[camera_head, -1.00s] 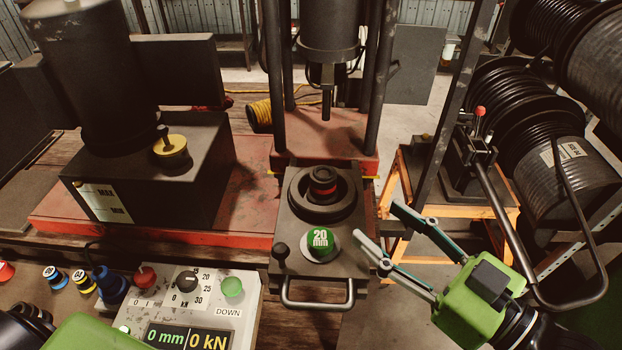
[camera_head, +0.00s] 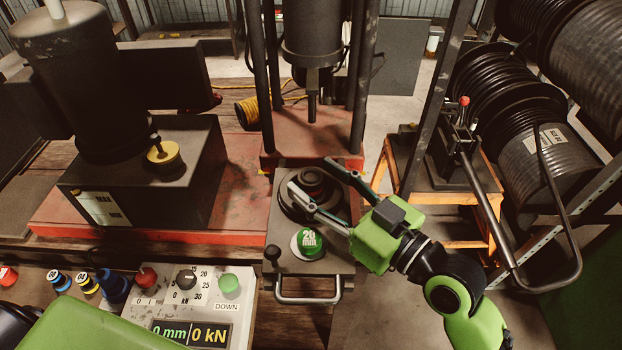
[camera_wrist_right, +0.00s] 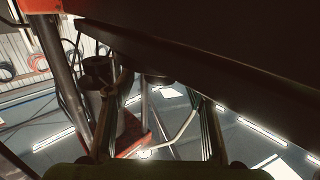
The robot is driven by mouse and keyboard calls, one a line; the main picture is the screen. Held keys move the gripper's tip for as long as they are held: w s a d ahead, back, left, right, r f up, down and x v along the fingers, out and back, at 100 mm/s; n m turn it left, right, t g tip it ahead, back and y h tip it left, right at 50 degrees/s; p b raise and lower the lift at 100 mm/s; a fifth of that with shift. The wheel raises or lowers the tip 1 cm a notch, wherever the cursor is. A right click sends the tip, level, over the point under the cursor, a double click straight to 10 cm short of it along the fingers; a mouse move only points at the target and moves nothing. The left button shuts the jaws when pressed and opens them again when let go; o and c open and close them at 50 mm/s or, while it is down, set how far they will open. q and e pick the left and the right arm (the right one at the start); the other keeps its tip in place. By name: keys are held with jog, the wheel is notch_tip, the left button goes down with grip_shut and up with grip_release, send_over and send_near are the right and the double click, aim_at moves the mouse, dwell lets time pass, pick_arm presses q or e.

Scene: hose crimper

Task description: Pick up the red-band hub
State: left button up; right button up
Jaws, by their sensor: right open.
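The red-band hub (camera_head: 315,177) is a short dark cylinder with a red band. It stands upright in the round black seat (camera_head: 288,213) on the press plate and is partly covered by my right gripper. My right gripper (camera_head: 309,175) is open, its two fingers reaching in from the right, one tip to each side of the hub in the head view. I cannot tell whether they touch it or are above it. In the right wrist view the fingers (camera_wrist_right: 160,95) are spread apart, and the hub cannot be made out. My left gripper is not in view.
A green "20 mm" disc (camera_head: 308,242) sits just in front of the seat. The press ram (camera_head: 312,105) hangs behind, between dark posts. A metal handle (camera_head: 308,298) edges the plate's front. The control panel (camera_head: 188,310) is at lower left, an orange stand (camera_head: 455,198) at right.

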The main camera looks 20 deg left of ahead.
jog(key=shift+x, duration=1.1)
jog(key=shift+c, duration=0.4)
jog(key=shift+s+d, duration=0.1)
jog(key=c, duration=1.3)
jog(key=shift+r, duration=0.1)
grip_shut()
